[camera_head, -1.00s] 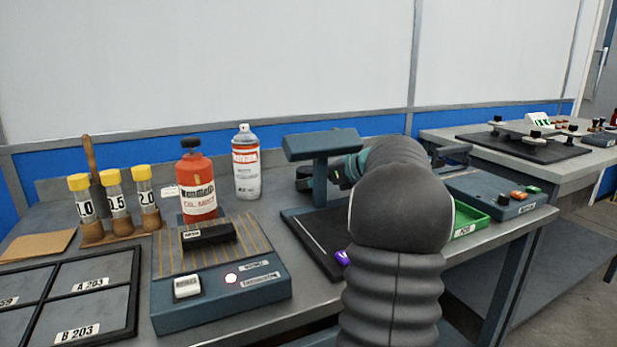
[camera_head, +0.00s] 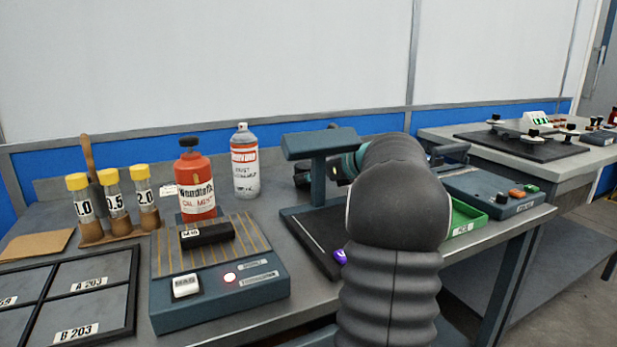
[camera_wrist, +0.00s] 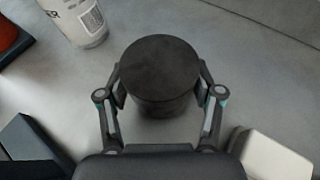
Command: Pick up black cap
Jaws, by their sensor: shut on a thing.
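The black cap (camera_wrist: 160,65) is a round, dark, short cylinder in the middle of the wrist view. My gripper (camera_wrist: 161,95) is shut on it, one finger on each side. Grey bench surface shows around the cap; I cannot tell how far above the bench it is. In the head view, my own arm and the post of a blue-grey stand hide most of my gripper, and a dark shape that may be the cap shows left of the post.
The spray can (camera_head: 245,170) and red bottle (camera_head: 196,190) stand left of the blue-grey stand (camera_head: 320,145). The spray can (camera_wrist: 85,20) also shows near the cap in the wrist view. A green tray (camera_head: 468,217) lies to the right. Yellow-topped vials (camera_head: 115,200) stand further left.

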